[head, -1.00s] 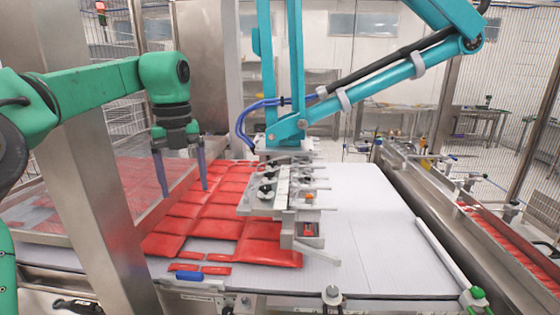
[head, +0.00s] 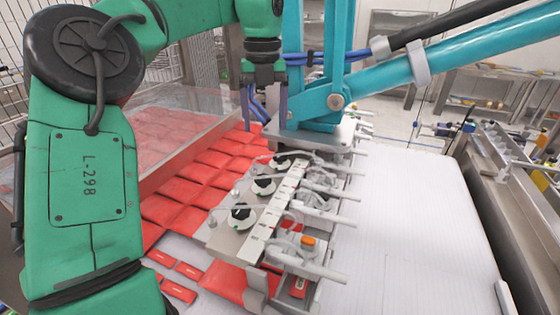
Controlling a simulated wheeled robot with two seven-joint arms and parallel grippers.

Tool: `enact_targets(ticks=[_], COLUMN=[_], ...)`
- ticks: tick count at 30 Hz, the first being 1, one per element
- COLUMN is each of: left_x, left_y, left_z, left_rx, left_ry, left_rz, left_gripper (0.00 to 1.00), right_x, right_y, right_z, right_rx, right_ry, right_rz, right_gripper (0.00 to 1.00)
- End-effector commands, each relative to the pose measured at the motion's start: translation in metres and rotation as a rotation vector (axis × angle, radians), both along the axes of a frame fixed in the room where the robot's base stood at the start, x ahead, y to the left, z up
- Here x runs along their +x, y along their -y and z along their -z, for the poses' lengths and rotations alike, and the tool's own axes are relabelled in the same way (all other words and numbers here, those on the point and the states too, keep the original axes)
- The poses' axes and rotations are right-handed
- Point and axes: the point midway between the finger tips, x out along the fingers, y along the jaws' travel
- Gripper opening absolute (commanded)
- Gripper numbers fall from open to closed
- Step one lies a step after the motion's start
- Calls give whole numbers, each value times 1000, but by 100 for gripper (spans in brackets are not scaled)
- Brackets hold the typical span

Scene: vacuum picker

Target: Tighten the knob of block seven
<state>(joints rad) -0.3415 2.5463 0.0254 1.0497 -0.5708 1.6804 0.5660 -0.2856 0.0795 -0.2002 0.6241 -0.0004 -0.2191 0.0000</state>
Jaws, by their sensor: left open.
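The vacuum picker head (head: 272,217) hangs over the belt on a teal linkage. It carries a row of blocks with black round knobs: a near knob (head: 240,212), a middle knob (head: 263,186) and a far one partly hidden. An orange button (head: 308,241) sits at its near right end. Block numbers are too small to read, so I cannot tell which is block seven. My left gripper (head: 265,106) is open, fingers pointing down, at the far end of the head by the teal linkage and blue hoses. I see nothing between its fingers. My right gripper is not in view.
Red packs (head: 178,204) lie in rows on the white belt (head: 410,220), left of and under the head. A clear panel (head: 190,100) stands at the left. The teal arm (head: 470,58) and black hose cross at upper right. The belt's right side is clear.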

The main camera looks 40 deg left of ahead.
Motion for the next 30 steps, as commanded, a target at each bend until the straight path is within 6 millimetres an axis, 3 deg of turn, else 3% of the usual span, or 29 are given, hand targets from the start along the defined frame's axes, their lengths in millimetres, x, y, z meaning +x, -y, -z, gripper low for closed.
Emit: enact_targets(ticks=[7,15,19,26,27,30], left_x=[-2,-2,-2,-2,-2,-2], left_y=[1,1,0,0,0,0], left_z=[55,119,135,139,139,138], left_rx=[-5,-2,-1,-1,-1,-1], left_ry=[-5,-5,-1,-1,-1,-1], left_rz=[3,1,0,0,0,0], left_gripper=[81,81,81,81,77,39], right_x=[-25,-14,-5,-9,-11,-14], right_y=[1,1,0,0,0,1], right_z=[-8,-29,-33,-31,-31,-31], right_rx=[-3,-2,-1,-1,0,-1], right_ry=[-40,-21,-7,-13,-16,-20], right_rz=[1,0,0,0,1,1], right_gripper=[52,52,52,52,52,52])
